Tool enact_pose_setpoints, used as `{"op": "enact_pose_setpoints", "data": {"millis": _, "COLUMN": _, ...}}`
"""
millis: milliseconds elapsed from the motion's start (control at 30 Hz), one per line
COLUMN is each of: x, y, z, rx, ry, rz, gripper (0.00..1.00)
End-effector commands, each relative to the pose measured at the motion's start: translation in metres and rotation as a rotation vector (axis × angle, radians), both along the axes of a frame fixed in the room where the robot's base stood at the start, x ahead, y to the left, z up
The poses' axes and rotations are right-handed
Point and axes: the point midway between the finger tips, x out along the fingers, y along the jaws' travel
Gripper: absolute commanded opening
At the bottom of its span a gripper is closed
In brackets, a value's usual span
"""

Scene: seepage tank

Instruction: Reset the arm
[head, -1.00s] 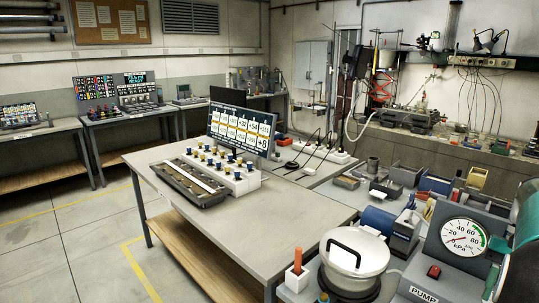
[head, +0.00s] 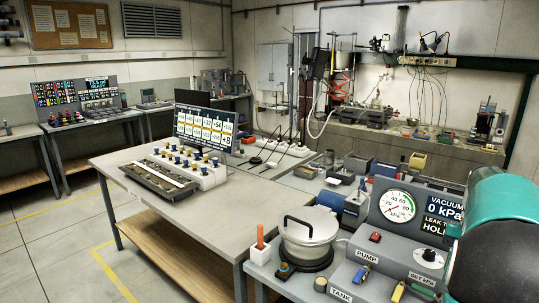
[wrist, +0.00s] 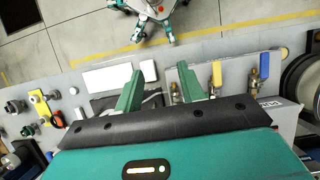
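My gripper (wrist: 160,86) shows in the wrist view as two green fingers held well apart, with nothing between them. It is over the bench top, near a blue-handled valve (wrist: 217,75) and a yellow-handled valve (wrist: 265,66). In the head view, my teal and black arm fills the right edge and its fingers are not in view. The lidded tank pot (head: 308,232) stands left of the grey pump panel (head: 385,258). The round gauge (head: 397,206) and the vacuum display reading 0 kPa (head: 443,206) are on that panel. The arm partly hides the panel's right side.
An orange peg (head: 260,238) stands in a white block at the bench's front. Open floor (head: 50,230) is at the left. Green legs (wrist: 150,12) stand on floor in the wrist view.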

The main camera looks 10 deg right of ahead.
Motion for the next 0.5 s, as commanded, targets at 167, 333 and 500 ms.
{"op": "enact_pose_setpoints", "data": {"millis": 167, "x": 0.006, "y": 0.008, "z": 0.002, "rx": -0.008, "ry": -0.013, "rz": 0.017, "gripper": 0.39}}
{"op": "enact_pose_setpoints", "data": {"millis": 333, "x": 0.017, "y": 0.037, "z": 0.009, "rx": -0.045, "ry": -0.065, "rz": 0.079, "gripper": 0.39}}
{"op": "enact_pose_setpoints", "data": {"millis": 500, "x": 0.025, "y": 0.070, "z": 0.016, "rx": -0.086, "ry": -0.126, "rz": 0.149, "gripper": 0.39}}
